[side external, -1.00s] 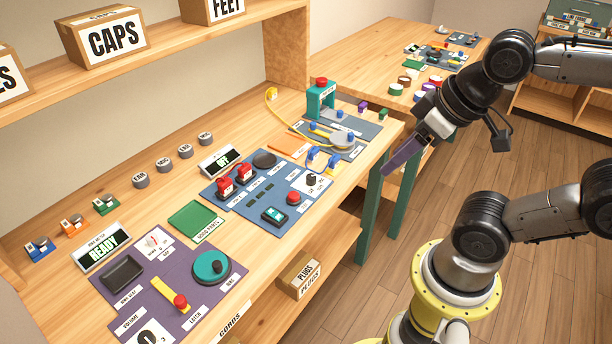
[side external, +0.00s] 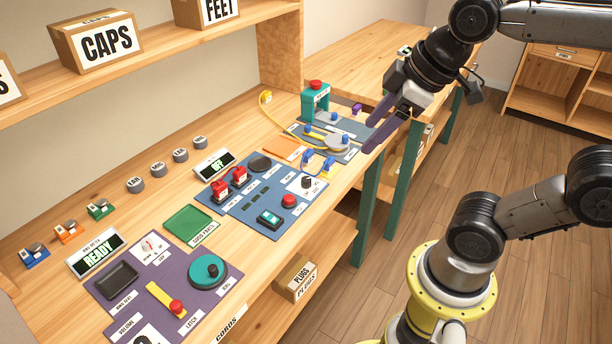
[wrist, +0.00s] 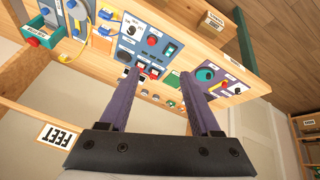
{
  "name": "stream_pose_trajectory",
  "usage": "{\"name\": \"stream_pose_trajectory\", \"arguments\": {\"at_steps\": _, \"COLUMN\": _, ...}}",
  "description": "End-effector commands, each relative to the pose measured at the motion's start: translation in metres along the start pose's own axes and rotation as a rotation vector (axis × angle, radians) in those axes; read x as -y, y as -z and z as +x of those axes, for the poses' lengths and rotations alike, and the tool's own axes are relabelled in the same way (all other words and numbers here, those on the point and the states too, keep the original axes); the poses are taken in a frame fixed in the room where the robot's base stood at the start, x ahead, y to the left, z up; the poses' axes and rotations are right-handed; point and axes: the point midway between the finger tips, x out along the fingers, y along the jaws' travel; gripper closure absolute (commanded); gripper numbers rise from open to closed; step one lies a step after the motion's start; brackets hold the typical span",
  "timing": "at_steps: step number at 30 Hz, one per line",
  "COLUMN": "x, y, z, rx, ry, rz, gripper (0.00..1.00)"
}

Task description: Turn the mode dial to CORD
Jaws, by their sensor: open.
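A black dial (side external: 307,182) sits on a white labelled plate at the right end of the blue panel (side external: 240,210); its lettering is too small to read, so I cannot tell its setting. It is probably the mode dial. In the wrist view the dial's white plate (wrist: 132,28) shows beyond my left finger. My gripper (side external: 369,137) is open and empty, in the air to the right of and above the blue panel, apart from the dial. Both purple fingers also show spread in the wrist view (wrist: 160,74).
A red button (side external: 289,201), a green-lit switch (side external: 270,217) and red plugs (side external: 240,175) crowd the dial's panel. Blue clips with a cord (side external: 318,160) stand just behind the dial. A teal press (side external: 315,100) rises farther back. Free air lies right of the table edge.

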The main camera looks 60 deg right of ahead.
Motion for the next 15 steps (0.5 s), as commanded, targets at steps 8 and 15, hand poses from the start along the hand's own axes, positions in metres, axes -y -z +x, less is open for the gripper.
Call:
{"name": "stream_pose_trajectory", "arguments": {"at_steps": 8, "x": -0.047, "y": 0.061, "z": 0.034, "rx": 0.118, "ry": 0.046, "rz": -0.242, "gripper": 0.36}}
{"name": "stream_pose_trajectory", "arguments": {"at_steps": 15, "x": -0.097, "y": 0.094, "z": 0.108, "rx": 0.248, "ry": 0.140, "rz": -0.376, "gripper": 0.36}}
